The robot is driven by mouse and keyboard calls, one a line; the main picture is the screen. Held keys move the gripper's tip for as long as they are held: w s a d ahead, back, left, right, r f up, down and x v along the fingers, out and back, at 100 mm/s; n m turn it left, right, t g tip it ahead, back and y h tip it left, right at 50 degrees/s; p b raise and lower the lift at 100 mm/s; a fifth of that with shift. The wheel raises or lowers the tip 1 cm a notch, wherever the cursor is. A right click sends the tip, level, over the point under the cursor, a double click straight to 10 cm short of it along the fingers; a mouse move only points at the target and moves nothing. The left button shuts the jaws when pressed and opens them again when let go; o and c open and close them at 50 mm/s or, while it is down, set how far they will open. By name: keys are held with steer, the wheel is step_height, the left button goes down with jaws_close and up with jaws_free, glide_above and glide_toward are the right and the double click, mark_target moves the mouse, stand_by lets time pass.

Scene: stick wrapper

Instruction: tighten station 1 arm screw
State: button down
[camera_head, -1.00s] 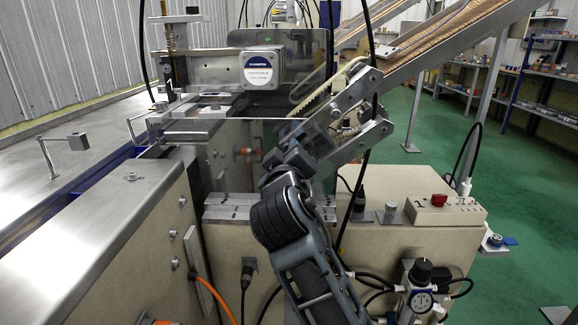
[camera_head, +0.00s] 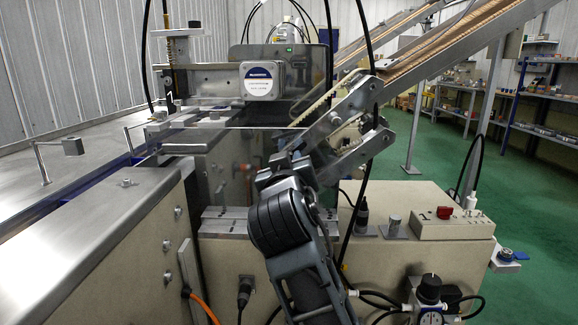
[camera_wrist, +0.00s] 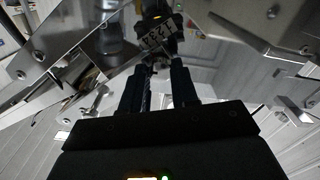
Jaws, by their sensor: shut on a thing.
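My gripper (camera_wrist: 159,72) points away from the wrist camera, its two dark fingers close together. It is shut on a small part at the fingertips, which looks like the arm screw (camera_wrist: 157,60); the fingers and shadow hide most of it. A dark block with white figures (camera_wrist: 160,36) sits just beyond the fingertips. In the head view my arm crosses the middle of the machine, and its end (camera_head: 285,165) is by the lower end of the sloping metal arm (camera_head: 335,118). The fingertips and the screw cannot be made out there.
A sloping feed chute (camera_head: 430,45) rises to the right. A steel table (camera_head: 75,210) lies at the left. Black cables hang close to my arm. Green floor is free at the right.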

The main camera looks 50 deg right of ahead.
steer(key=shift+f, duration=0.15)
steer(key=c, duration=0.9)
jaws_free()
steer(key=shift+o, duration=0.2)
steer(key=v, duration=0.7)
steer(key=shift+s+a, duration=0.25)
steer(key=shift+a, duration=0.1)
